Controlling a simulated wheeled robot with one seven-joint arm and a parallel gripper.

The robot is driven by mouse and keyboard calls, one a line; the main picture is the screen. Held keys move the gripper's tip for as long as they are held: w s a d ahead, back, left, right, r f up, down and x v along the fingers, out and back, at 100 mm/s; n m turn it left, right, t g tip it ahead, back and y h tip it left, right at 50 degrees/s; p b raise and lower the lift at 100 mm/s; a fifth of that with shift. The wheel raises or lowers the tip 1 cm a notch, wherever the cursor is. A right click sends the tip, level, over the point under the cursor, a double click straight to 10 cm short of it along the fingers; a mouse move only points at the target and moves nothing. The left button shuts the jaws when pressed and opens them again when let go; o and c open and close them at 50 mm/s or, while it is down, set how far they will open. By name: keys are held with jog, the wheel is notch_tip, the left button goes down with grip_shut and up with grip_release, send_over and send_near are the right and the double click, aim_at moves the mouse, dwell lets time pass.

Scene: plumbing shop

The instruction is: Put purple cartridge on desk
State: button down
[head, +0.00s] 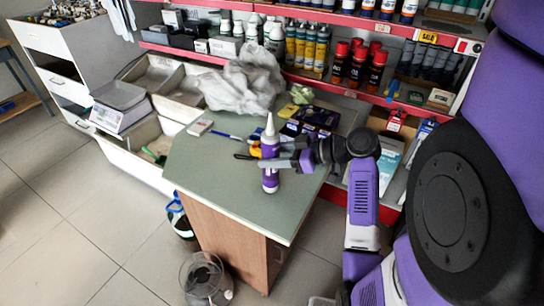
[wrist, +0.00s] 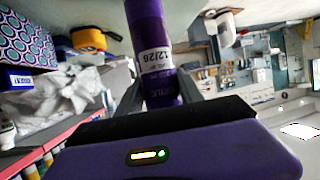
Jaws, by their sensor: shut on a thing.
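The purple cartridge (head: 270,177) has a white conical nozzle and stands upright in my gripper (head: 283,157), over the right part of the desk (head: 225,190) with its green top. My gripper is shut around the cartridge's middle, its fingers on either side. In the wrist view, the purple cartridge (wrist: 145,22) with a white label runs up between the fingers of my gripper (wrist: 158,92). I cannot tell whether the cartridge's base touches the desk top.
A crumpled white bag (head: 243,80), a blue pen (head: 228,136) and dark blue boxes (head: 318,117) lie at the desk's back. The desk's front left is clear. Red shelves with bottles (head: 305,47) stand behind. A bin (head: 205,278) stands in front.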

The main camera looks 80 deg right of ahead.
jog(key=shift+f, duration=0.1)
jog(key=shift+f, duration=0.15)
jog(key=c, duration=0.7)
grip_release()
jog(key=shift+c, duration=0.2)
jog(key=shift+r, duration=0.2)
jog(key=shift+s+r, duration=0.1)
jog(key=shift+s, duration=0.15)
jog(key=v, duration=1.1)
jog(key=shift+s, duration=0.25)
